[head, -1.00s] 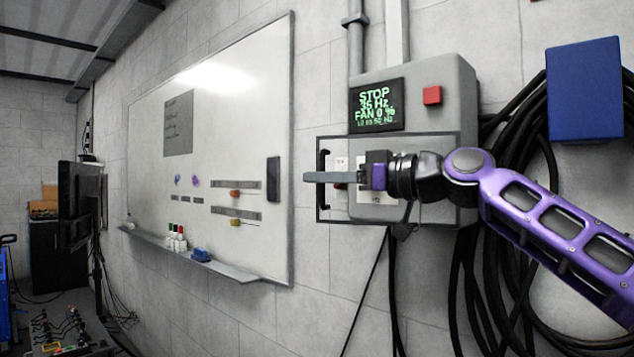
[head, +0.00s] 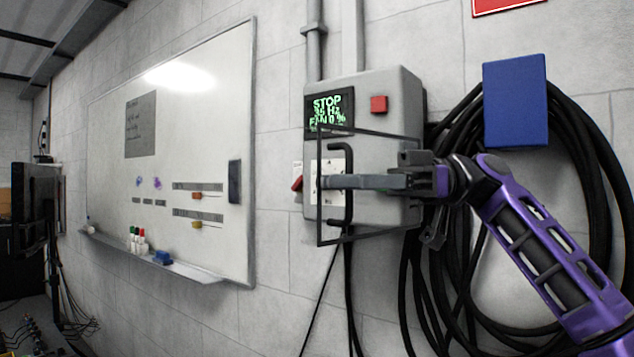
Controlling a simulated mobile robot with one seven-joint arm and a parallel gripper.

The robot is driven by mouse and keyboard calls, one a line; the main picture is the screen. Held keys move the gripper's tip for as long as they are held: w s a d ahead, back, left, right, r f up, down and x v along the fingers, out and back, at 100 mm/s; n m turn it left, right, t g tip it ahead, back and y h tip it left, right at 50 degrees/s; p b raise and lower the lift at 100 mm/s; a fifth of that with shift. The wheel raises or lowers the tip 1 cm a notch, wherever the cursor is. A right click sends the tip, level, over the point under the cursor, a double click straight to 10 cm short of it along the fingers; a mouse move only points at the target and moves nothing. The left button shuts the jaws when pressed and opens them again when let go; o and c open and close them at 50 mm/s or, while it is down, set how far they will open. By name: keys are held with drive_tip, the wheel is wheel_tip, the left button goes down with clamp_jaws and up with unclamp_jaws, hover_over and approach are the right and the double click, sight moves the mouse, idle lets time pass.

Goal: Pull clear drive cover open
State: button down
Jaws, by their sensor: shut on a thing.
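The clear drive cover (head: 320,225) is a see-through panel with a thin dark frame on the front of the grey drive box (head: 390,100). It stands partly open, angled out from the box, its left edge nearer to me. My gripper (head: 338,182) reaches in from the right and is shut on the handle at mid-height. The fingers hide the middle of the handle. Behind the cover a pale panel with small controls (head: 332,165) shows partly.
The box has a green-text display (head: 328,108) and a red button (head: 378,104). A red switch (head: 297,184) is at its left. A whiteboard (head: 170,110) is on the left wall.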

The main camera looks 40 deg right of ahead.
drive_tip(key=shift+s+d, duration=0.4)
drive_tip(key=shift+s, duration=0.35)
drive_tip(key=shift+s+d, duration=0.45)
drive_tip(key=shift+s, duration=0.3)
drive_tip(key=shift+s+d, duration=0.4)
drive_tip(key=shift+s, duration=0.35)
drive_tip(key=c, duration=1.2)
unclamp_jaws()
drive_tip(key=p+v, duration=0.2)
drive_tip(key=v, duration=1)
drive_tip(key=shift+p, duration=0.3)
